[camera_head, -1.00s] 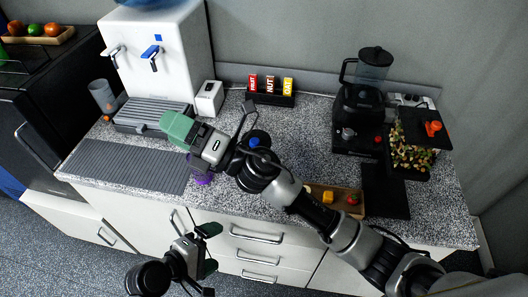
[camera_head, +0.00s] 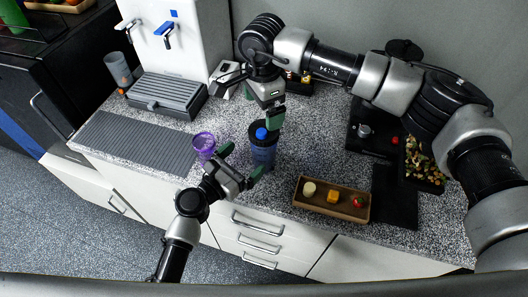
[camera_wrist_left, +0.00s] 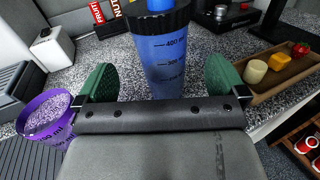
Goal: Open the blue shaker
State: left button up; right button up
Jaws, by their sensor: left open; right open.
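The blue shaker (camera_head: 263,155) stands upright near the counter's front edge, with a black lid and a blue cap (camera_head: 261,133) on it. In the left wrist view the shaker (camera_wrist_left: 168,62) shows measuring marks and stands ahead, between the lines of the two green fingertips. My left gripper (camera_head: 243,162) is open, low at the front of the shaker, with its fingers pointing at the body. Contact cannot be told. My right gripper (camera_head: 274,110) is open above and slightly behind the shaker, fingers pointing down; its far finger is partly hidden.
A purple cup (camera_head: 203,142) stands just left of the shaker. A wooden tray (camera_head: 331,209) with small food pieces lies to the right. A water dispenser (camera_head: 168,50) and its grey drip tray (camera_head: 167,94) are at the back left. My right arm covers much of the back right.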

aim_at(255, 150)
pick_arm(q)
jog(key=x, duration=0.7)
jog(key=shift+w+d, duration=0.15)
jog(key=shift+d, duration=0.05)
pick_arm(e)
jog(key=shift+w, duration=0.1)
pick_arm(q)
jog(key=shift+f, duration=0.1)
jog(key=shift+c, duration=0.3)
